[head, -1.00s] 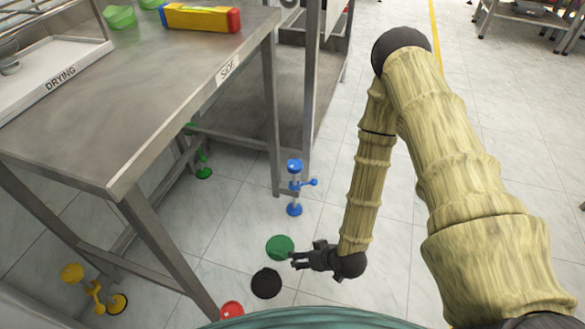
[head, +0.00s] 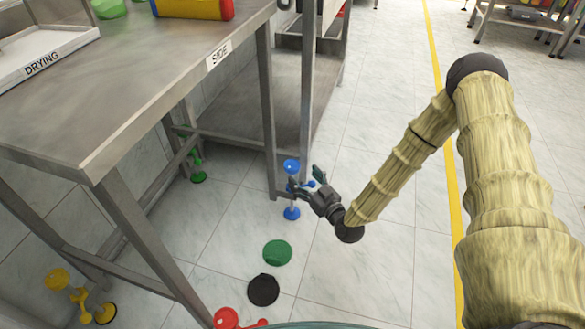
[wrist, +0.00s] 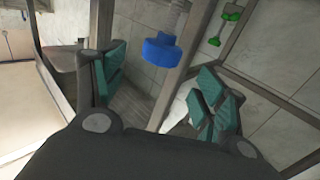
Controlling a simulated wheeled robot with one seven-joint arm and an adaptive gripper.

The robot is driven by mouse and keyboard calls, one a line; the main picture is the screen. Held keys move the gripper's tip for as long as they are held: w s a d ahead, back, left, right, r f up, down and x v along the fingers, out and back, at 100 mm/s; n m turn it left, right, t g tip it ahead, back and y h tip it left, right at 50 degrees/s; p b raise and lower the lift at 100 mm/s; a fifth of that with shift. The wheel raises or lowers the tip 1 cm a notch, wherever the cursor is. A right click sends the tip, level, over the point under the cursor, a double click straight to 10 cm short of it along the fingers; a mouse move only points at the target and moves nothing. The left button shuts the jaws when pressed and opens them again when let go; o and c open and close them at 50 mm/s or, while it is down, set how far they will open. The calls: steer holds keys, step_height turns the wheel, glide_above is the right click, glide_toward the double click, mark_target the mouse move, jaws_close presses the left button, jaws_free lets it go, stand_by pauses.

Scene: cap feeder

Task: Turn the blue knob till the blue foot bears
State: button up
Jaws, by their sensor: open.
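The blue foot (head: 291,213) is low at the floor below a thin upright post near the far table leg; I cannot tell whether it touches the floor. My gripper (head: 306,181) is open and reaches in from the right at mid-post height. In the wrist view, a blue lobed part (wrist: 168,53) on a threaded rod shows between the open fingers (wrist: 160,88), with no visible contact. I cannot tell whether it is knob or foot.
A steel table (head: 130,105) marked SIDE stands at left, its legs close to the blue post. Green (head: 198,177) and yellow (head: 105,314) feet stand under it. The floor to the right is free.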

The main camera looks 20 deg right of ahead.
mark_target(296, 171)
steer(key=b+x, duration=0.3)
steer(key=x, duration=0.4)
steer(key=shift+w+a+f, duration=0.1)
steer(key=shift+w+a, duration=0.05)
steer(key=shift+w, duration=0.2)
steer(key=c, duration=1.1)
steer(key=shift+o, duration=0.2)
steer(key=shift+h+p, duration=0.3)
steer(key=shift+p, duration=0.05)
steer(key=shift+r+m+h+p, duration=0.2)
steer(key=shift+m+h+p, duration=0.1)
steer(key=shift+m, duration=0.1)
steer(key=shift+f+m+h, duration=0.1)
steer(key=shift+m+h, duration=0.2)
steer(key=shift+h, duration=0.2)
